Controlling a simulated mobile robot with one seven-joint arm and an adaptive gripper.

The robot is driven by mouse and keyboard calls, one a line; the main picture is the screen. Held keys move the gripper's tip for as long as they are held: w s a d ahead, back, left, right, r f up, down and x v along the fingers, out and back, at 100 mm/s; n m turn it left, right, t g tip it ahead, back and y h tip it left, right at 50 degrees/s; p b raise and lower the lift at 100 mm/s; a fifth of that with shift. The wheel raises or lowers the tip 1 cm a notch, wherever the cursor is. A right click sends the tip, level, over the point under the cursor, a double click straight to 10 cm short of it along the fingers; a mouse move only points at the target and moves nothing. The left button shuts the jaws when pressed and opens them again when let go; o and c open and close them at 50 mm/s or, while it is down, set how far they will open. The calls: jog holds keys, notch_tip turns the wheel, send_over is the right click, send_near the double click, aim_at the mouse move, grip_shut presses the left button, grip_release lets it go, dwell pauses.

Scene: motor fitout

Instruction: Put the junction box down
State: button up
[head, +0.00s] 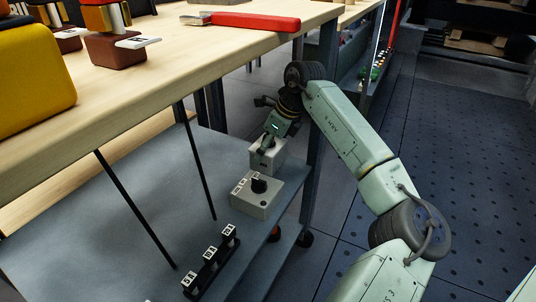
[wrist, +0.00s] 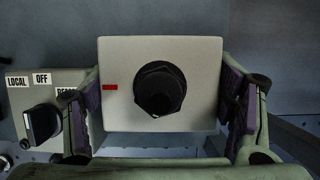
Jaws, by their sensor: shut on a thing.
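The junction box (wrist: 130,60) is a pale grey-white box with a black round gland on the face toward the wrist camera and a small red mark at its left. My gripper (head: 268,143) is shut on it, with one finger on each side. In the head view the junction box (head: 267,158) is at the lower grey shelf (head: 135,215), just behind a rotary switch box. I cannot tell whether its underside touches the shelf.
The switch box (head: 256,196), with a black knob and LOCAL and OFF labels, stands close beside the junction box. A black rack with labelled pieces (head: 210,262) is nearer. The wooden worktop (head: 180,65) overhangs the shelf, and a dark post (head: 318,130) stands at right.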

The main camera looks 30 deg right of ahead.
jog(key=shift+f, duration=0.65)
jog(key=shift+f, duration=0.15)
jog(key=o, duration=1.4)
jog(key=shift+f, duration=0.1)
jog(key=p+v, duration=0.2)
jog(key=v, duration=0.5)
jog(key=shift+r, duration=0.2)
jog(key=shift+s+d+r, duration=0.1)
jog(key=shift+r, duration=0.15)
